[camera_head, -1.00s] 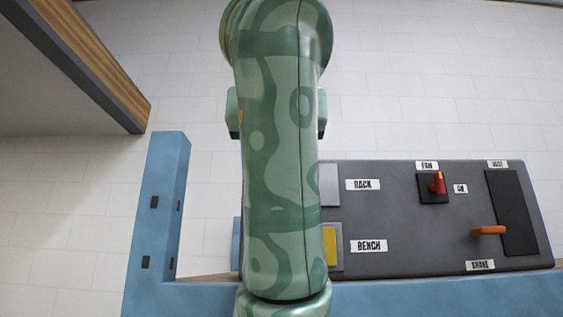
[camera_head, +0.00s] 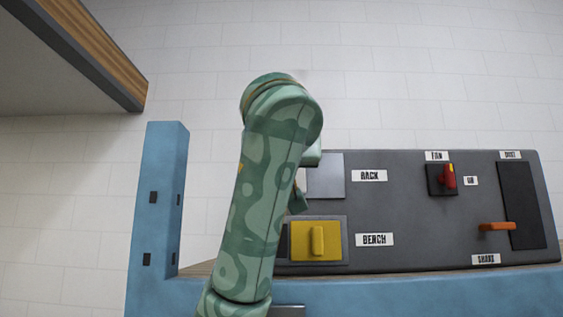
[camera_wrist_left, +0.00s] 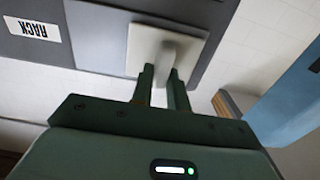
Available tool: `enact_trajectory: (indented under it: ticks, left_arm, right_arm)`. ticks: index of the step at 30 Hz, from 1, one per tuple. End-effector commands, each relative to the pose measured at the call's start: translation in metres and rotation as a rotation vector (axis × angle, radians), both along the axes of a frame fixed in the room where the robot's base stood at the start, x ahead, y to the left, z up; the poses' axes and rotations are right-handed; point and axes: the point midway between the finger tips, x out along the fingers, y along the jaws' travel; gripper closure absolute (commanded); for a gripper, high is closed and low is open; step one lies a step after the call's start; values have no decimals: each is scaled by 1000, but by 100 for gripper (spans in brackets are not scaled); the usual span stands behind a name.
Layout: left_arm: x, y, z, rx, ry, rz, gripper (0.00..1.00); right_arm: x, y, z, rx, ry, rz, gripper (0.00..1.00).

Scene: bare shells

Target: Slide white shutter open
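The white shutter (camera_wrist_left: 140,42) shows in the left wrist view as a pale plate with a raised grip. It lies beside a bare grey plate (camera_wrist_left: 92,28), on the side away from the RACK label. My left gripper (camera_wrist_left: 161,72) has two dark green fingers with a gap between them, their tips at the near end of the grip. I cannot tell whether they touch it. In the head view my left arm hides the shutter and most of the gripper; the bare grey plate (camera_head: 326,178) shows next to the RACK label (camera_head: 370,175). My right gripper is out of view.
Below stands a yellow shutter (camera_head: 302,242) by the BENCH label. The dark panel also carries a red switch (camera_head: 448,176) and an orange lever (camera_head: 496,227). A blue post (camera_head: 160,200) stands left; a wood-edged board (camera_head: 105,55) hangs upper left.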

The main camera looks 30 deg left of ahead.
Motion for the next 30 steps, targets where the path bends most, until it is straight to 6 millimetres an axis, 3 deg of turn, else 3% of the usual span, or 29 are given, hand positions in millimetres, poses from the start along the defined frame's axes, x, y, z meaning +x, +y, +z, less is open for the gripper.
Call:
enact_trajectory:
  ticks: [5,15,25,26,28,30]
  left_arm:
    - [1,-2,0,0,0,0,100]
    - [30,-51,1,-1,0,-4,100]
    - [33,-56,1,1,-4,-3,100]
    - [33,-56,2,1,-4,-3,81]
    - [33,-56,2,1,-4,-3,62]
    - [33,-56,1,1,-3,-2,62]
  right_arm:
    - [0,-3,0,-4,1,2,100]
    - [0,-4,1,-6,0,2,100]
    - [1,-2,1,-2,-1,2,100]
    - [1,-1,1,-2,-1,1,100]
    - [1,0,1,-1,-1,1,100]
    - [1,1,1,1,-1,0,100]
